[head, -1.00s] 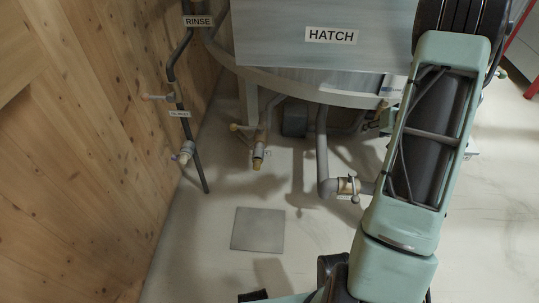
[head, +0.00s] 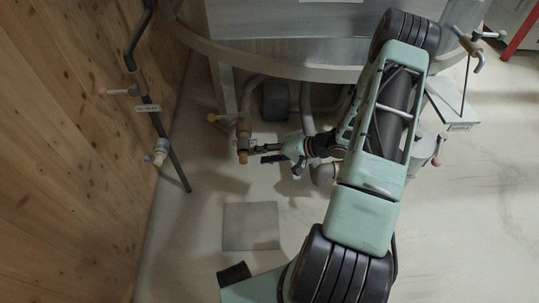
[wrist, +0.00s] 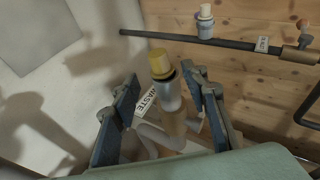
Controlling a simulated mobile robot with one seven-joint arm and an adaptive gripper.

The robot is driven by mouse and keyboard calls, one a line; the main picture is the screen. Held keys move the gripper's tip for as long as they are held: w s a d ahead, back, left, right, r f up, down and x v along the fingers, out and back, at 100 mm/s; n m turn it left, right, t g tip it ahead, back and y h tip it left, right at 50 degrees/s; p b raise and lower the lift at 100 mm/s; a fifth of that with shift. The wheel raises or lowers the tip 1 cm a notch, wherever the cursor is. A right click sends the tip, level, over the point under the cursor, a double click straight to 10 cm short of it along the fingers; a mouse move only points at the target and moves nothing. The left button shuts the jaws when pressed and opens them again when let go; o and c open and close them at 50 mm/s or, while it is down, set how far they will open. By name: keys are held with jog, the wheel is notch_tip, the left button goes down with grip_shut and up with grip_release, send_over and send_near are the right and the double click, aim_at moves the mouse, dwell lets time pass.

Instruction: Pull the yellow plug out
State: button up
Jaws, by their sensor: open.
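The yellow plug (wrist: 159,62) caps the end of a pale pipe beside a WASTE label (wrist: 146,101) in the wrist view. In the head view the plug (head: 243,158) is small, at the lower end of the drain pipe under the tank. My gripper (wrist: 161,80) is open, with one finger on each side of the pipe. The plug shows between and slightly beyond the fingertips, with gaps visible on both sides. In the head view my gripper (head: 263,154) reaches in from the right, close to the plug. Contact is not visible.
A dark wall pipe with a valve (head: 157,153) stands at the left, by the wooden wall (head: 70,150). The tank's rim (head: 290,68) and other pipes are above and behind. A grey floor plate (head: 250,226) lies in front; the floor around it is clear.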

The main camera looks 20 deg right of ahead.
aim_at(246, 158)
jog(key=b+x, duration=0.1)
jog(key=x, duration=0.5)
jog(key=shift+w+f+b, duration=0.15)
jog(key=shift+b, duration=0.25)
jog(key=shift+a, duration=0.1)
grip_shut()
